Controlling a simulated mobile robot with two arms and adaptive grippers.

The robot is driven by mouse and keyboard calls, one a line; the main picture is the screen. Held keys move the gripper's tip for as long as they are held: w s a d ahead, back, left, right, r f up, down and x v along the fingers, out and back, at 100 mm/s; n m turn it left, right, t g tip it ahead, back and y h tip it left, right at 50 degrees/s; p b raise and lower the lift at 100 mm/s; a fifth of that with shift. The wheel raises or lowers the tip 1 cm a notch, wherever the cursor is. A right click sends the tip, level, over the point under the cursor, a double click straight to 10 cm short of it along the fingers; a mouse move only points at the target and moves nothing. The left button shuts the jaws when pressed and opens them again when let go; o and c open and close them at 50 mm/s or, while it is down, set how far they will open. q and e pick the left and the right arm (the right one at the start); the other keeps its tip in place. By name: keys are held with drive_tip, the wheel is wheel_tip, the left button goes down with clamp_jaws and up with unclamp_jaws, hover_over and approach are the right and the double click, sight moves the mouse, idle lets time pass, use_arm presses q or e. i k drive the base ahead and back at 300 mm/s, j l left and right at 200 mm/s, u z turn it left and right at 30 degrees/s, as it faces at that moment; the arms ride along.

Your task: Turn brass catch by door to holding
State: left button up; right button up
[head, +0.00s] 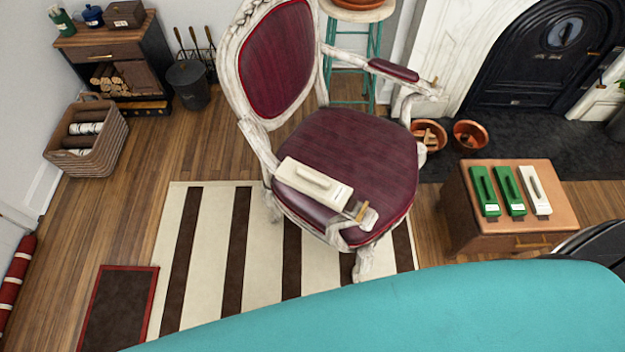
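A black arched fireplace door (540,70) is set in the white marble surround (450,45) at the upper right. A tiny brass-coloured piece (602,86) shows on the white surround at the door's right, near the picture edge. It is too small to tell whether it is the catch or how it is turned. Another small brass-coloured bar (547,57) shows on the door's face. Neither of my grippers is in view.
A maroon armchair (345,165) bearing a cream block (313,184) stands mid-view on a striped rug (210,250). A low wooden cabinet (480,235) holds green and white blocks. Copper pots (470,135) sit near the hearth. A teal surface, unclear what, fills the bottom.

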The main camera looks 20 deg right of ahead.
sight(362, 212)
drive_tip(key=z, duration=1)
